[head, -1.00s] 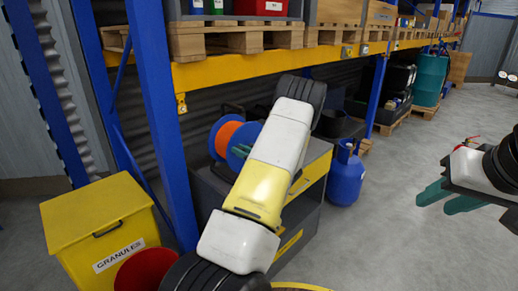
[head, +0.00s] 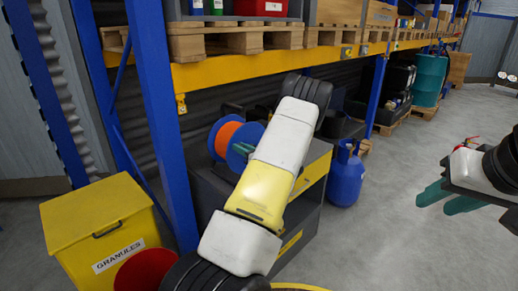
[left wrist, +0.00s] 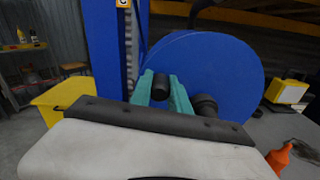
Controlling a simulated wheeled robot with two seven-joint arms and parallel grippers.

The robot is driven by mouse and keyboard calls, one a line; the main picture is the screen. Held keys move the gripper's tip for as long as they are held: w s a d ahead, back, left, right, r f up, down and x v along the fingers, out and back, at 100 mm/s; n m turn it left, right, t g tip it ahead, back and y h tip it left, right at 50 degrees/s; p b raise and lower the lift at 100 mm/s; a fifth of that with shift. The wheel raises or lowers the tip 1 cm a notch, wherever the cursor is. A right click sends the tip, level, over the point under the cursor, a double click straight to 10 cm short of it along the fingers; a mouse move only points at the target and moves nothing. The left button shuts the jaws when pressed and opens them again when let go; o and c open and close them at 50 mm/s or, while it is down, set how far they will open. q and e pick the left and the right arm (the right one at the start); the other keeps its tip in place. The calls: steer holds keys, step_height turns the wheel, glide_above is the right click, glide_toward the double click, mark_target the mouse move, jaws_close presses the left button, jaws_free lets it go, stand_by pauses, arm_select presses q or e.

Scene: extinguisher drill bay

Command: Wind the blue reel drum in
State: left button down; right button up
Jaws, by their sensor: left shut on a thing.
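The blue reel drum (head: 254,133) stands on a dark grey cabinet under the shelf in the head view, partly hidden by my left arm. Its large round blue face (left wrist: 225,65) fills the middle of the left wrist view. My left gripper (left wrist: 163,88) has its teal fingers on both sides of a short dark crank knob (left wrist: 159,91) in front of that face and is shut on it. A dark hub piece (left wrist: 204,106) shows to the right of the fingers. My right gripper (head: 449,197) is open and empty at the right, over the floor, away from the reel.
A blue rack upright (head: 160,110) and yellow beam (head: 260,66) are close by. A yellow granules bin (head: 95,225), red bucket (head: 145,270) and blue gas cylinder (head: 346,178) stand around the cabinet.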

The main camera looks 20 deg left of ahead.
mark_target(257, 130)
arm_select(q)
steer(key=m, duration=0.1)
steer(key=w+r+m, duration=0.1)
steer(key=m, duration=0.1)
steer(key=w+d+r+m, duration=0.1)
steer(key=shift+w+r, duration=0.15)
steer(key=shift+r, duration=0.1)
steer(key=w+m, duration=0.1)
steer(key=m, duration=0.1)
steer(key=w+d+r+m, duration=0.1)
steer(key=w+m, duration=0.1)
steer(key=m, duration=0.1)
steer(key=shift+d+r, duration=0.1)
steer(key=shift+r, duration=0.1)
steer(key=w+m, duration=0.1)
steer(key=m, duration=0.1)
steer(key=w+d+m, duration=0.1)
steer(key=w+m, duration=0.1)
steer(key=shift+w+d+m, duration=0.15)
steer(key=shift+m, duration=0.15)
steer(key=shift+w+d+f+m, duration=0.25)
steer(key=shift+w+m, duration=0.25)
steer(key=shift+m, duration=0.35)
steer(key=shift+w+d+f+m, duration=0.2)
steer(key=shift+w+m, duration=0.35)
steer(key=shift+m, duration=0.25)
steer(key=shift+w+d+f+m, duration=0.25)
steer(key=shift+w+m, duration=0.25)
steer(key=shift+m, duration=0.35)
